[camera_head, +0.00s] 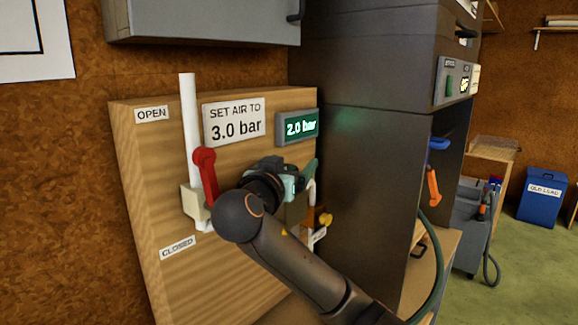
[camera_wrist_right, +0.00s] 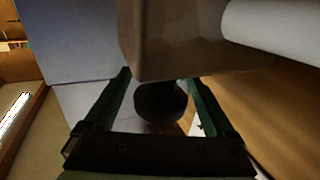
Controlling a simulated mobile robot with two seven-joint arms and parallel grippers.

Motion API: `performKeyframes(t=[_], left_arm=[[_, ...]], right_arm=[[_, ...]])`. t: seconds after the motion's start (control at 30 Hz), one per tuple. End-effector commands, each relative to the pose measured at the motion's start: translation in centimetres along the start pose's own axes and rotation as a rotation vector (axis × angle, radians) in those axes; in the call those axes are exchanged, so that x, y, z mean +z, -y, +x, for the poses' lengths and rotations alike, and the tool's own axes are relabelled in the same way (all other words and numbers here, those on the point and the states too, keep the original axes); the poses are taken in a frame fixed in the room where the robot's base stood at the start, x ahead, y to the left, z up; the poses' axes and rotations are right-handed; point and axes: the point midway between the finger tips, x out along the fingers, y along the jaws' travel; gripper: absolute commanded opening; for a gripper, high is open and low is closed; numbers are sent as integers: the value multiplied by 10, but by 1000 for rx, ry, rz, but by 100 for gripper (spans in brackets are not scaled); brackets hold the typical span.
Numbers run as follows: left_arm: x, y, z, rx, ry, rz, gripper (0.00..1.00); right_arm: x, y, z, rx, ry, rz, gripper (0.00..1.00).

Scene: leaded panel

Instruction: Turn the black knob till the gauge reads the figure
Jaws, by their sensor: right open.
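The black knob (camera_wrist_right: 160,101) shows in the right wrist view, between the two fingers of my right gripper (camera_wrist_right: 160,78). The fingers are open, one on each side of it, and I cannot tell whether either touches it. In the head view my right gripper (camera_head: 308,172) is at the wooden panel (camera_head: 160,205), below the gauge, and hides the knob. The gauge (camera_head: 297,126) reads 2.0 bar in green figures. The sign (camera_head: 234,122) beside it says "SET AIR TO 3.0 bar". My left gripper is not in view.
A red lever (camera_head: 206,175) stands left of my right gripper, beside a white pipe (camera_head: 189,120). A dark cabinet (camera_head: 365,180) rises close on the right, and a grey cupboard (camera_head: 205,20) hangs above.

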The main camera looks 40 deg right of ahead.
Motion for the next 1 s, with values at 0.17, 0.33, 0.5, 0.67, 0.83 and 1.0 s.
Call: performKeyframes(t=[0.17, 0.33, 0.5, 0.67, 0.83, 1.0], left_arm=[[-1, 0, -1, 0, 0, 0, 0], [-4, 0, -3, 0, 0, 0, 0], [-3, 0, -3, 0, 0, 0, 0], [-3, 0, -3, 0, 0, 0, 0], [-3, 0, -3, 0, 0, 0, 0], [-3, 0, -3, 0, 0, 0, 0]], right_arm=[[0, 1, -14, -4, 1, 1, 89], [-1, 2, -49, -8, 2, 3, 89], [1, 2, -85, -8, 4, 3, 89], [1, 1, -106, -6, 4, 2, 89], [0, 1, -121, -2, 1, 0, 89], [0, 0, -125, 0, 0, -1, 89]])
